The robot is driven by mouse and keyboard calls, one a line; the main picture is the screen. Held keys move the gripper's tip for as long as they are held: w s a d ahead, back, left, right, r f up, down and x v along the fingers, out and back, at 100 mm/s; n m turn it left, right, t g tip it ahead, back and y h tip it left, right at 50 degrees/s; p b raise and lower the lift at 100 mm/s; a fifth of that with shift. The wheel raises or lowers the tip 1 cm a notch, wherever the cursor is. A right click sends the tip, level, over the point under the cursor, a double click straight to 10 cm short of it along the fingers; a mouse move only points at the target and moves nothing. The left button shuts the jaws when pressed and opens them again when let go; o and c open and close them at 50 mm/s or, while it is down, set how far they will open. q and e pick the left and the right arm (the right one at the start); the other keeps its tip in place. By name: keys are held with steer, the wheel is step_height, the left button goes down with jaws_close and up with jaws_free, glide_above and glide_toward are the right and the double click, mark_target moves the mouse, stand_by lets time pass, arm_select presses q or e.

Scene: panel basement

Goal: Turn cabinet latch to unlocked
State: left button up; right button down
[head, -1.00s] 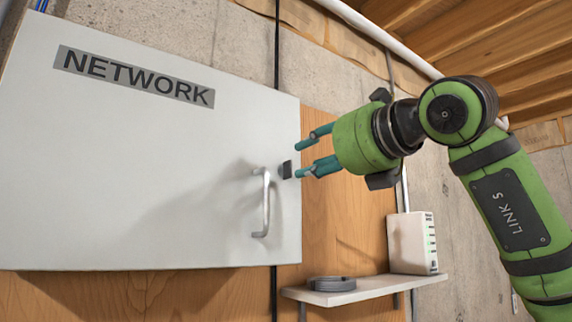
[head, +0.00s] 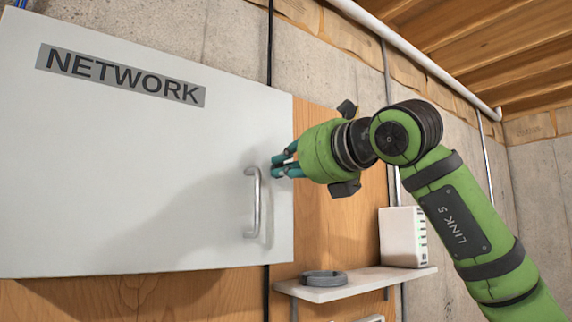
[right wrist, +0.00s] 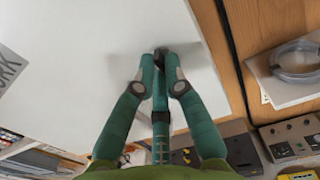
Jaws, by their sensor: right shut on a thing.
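The white cabinet (head: 130,160) labelled NETWORK hangs on the wood panel with its door closed. Its silver handle (head: 254,205) is near the door's right edge. My right gripper (head: 277,166) reaches in from the right, just above and right of the handle. Its teal fingers are shut on the small dark latch (right wrist: 161,51), which shows between the fingertips in the right wrist view. In the head view the fingers hide the latch, and its turned angle cannot be told. My left gripper is in neither view.
A small shelf (head: 372,279) below and right of the cabinet holds a grey cable coil (head: 325,279) and a white box (head: 403,238) with a row of marks. Several devices (right wrist: 290,134) lie low in the right wrist view. A black cable runs behind the cabinet.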

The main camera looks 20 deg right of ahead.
steer(key=shift+n+p, duration=0.35)
steer(key=shift+n, duration=0.75)
steer(key=shift+f+n+p, duration=0.2)
steer(key=shift+n+p, duration=1.75)
steer(key=shift+n, duration=5.85)
steer(key=c, duration=1.3)
jaws_free()
